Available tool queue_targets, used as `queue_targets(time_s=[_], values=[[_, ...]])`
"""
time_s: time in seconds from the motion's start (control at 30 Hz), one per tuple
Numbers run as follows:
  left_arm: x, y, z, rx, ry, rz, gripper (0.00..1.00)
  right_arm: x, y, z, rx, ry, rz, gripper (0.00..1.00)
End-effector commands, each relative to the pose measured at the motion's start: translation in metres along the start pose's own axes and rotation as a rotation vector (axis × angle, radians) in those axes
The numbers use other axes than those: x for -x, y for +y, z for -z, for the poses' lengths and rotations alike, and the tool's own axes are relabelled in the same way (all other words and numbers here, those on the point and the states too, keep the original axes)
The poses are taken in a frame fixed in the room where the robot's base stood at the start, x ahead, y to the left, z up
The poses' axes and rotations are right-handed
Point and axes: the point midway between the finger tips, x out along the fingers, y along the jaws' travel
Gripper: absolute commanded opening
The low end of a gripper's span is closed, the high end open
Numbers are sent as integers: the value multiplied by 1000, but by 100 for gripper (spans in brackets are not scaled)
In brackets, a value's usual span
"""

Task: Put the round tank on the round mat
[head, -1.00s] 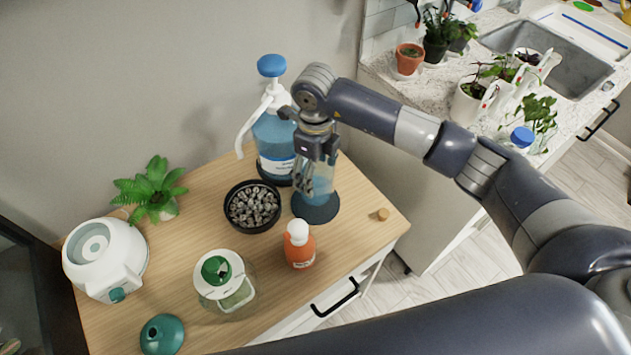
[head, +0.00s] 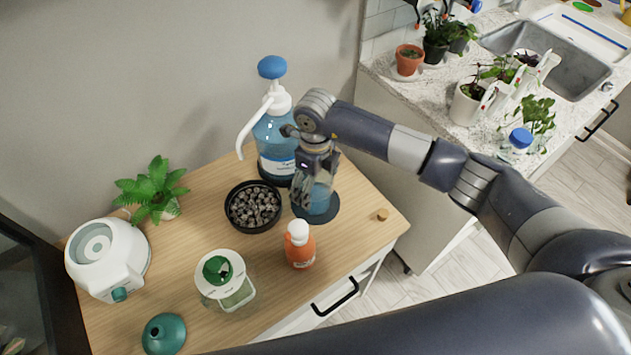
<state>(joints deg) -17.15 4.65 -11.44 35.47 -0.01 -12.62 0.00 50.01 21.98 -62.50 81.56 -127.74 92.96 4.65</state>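The round tank (head: 321,198) is a clear cylinder with blue liquid low in it. It is upright over the round mat (head: 303,213), a dark blue-grey disc on the wooden cabinet top, and looks low enough to touch it; I cannot tell for sure. My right gripper (head: 309,188) points down at the tank's upper part and appears shut on it. The gripper hides much of the tank's upper left side. My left gripper is not in view.
A blue pump bottle (head: 273,138) stands close behind left, a black bowl of grey pieces (head: 252,207) at left, an orange bottle (head: 300,250) in front. A glass jar (head: 226,283), fern (head: 151,188) and white appliance (head: 108,258) are farther left.

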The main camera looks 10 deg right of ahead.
Motion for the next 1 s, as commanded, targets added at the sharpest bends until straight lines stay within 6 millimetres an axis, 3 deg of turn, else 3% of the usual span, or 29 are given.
queue_targets(time_s=[0.4,0.8,1.0], values=[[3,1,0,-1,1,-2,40,8,-1,-1,0,-3,1,93],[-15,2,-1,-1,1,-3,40,88,-1,-1,1,-4,3,93],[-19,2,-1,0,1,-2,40,116,-1,0,-1,-2,1,93]])
